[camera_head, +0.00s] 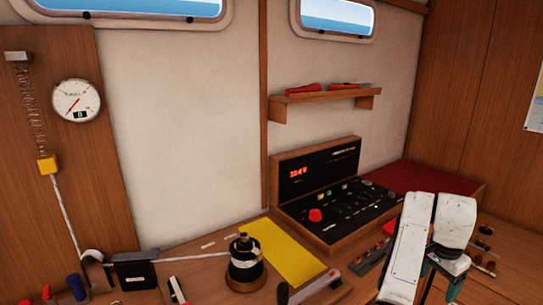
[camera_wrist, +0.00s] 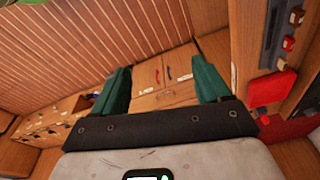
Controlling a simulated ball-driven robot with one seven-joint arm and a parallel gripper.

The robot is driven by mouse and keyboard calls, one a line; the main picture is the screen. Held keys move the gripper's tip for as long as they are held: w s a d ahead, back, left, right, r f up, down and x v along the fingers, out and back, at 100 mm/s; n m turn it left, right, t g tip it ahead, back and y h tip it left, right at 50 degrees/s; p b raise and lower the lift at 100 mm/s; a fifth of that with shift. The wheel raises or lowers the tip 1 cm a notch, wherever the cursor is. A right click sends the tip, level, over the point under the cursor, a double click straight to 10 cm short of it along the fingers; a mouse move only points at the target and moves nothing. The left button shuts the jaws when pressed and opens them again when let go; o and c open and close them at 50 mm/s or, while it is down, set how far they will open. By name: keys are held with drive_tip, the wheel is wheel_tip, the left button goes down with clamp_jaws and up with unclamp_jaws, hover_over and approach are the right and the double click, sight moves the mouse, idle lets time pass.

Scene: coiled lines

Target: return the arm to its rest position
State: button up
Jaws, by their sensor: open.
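My arm (camera_head: 408,250) shows at the lower right of the head view as white links, folded up in front of the right end of the bench. Part of it runs off the bottom edge. In the wrist view my gripper (camera_wrist: 162,72) has its two green fingers wide apart, with nothing between them. Beyond the fingers are wooden cabinet doors (camera_wrist: 150,75) at some distance. In the head view the fingertips are hard to make out.
A console (camera_head: 335,200) with a red knob stands on the bench behind my arm. A black winch (camera_head: 245,262) with a line to it and a yellow sheet (camera_head: 285,252) lie left. A shelf (camera_head: 325,96) is on the wall. A red object (camera_wrist: 270,88) is at right in the wrist view.

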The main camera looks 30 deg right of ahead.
drive_tip(key=s+a+f+n+h, duration=0.1)
drive_tip(key=s+a+f+n, duration=0.2)
drive_tip(key=a+f+n, duration=0.4)
drive_tip(key=s+a+f+n, duration=0.2)
drive_tip(key=a+f+n, duration=0.3)
drive_tip(key=a, duration=0.5)
drive_tip(key=s+a+f+n+y, duration=0.1)
drive_tip(key=s+a+f+n, duration=0.1)
drive_tip(key=s+a, duration=0.3)
drive_tip(key=s+a+f+n+t+y, duration=0.1)
drive_tip(key=s+a+f+n, duration=0.2)
drive_tip(key=a, duration=0.8)
drive_tip(key=shift+s+a+n+y, duration=0.2)
drive_tip(key=shift+s+n+y, duration=0.1)
drive_tip(key=shift+s+n, duration=0.7)
